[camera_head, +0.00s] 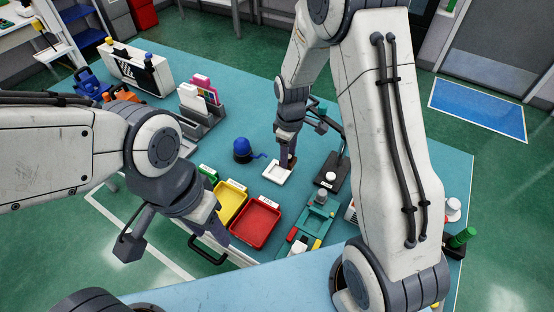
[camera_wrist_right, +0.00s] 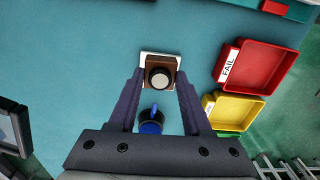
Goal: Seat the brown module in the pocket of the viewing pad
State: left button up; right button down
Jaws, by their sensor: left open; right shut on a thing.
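The brown module (camera_wrist_right: 153,63) has a round, pale, dark-rimmed top and sits between the fingers of my right gripper (camera_wrist_right: 161,78), which is shut on it. In the head view my right gripper (camera_head: 289,160) points down at the far edge of the white viewing pad (camera_head: 276,174), with a sliver of brown at its tips. In the right wrist view the module covers most of the pad (camera_wrist_right: 145,57); white shows along its left and top sides. The pocket is hidden there, and I cannot tell whether the module touches the pad.
A blue domed object (camera_head: 242,147) stands behind. A dark device (camera_head: 330,172) and a teal fixture (camera_head: 316,220) are to the right.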

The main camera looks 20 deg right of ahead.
jog(key=shift+w+a+f, duration=1.05)
jog(key=shift+w+a, duration=0.1)
jog(key=shift+a, duration=0.05)
notch_tip(320, 180, down, 4)
jog(key=shift+r+p, duration=0.1)
jog(key=shift+p, duration=0.6)
jog(key=shift+f, duration=0.2)
jog(key=shift+f, duration=0.15)
jog(key=shift+c, duration=1.6)
grip_release()
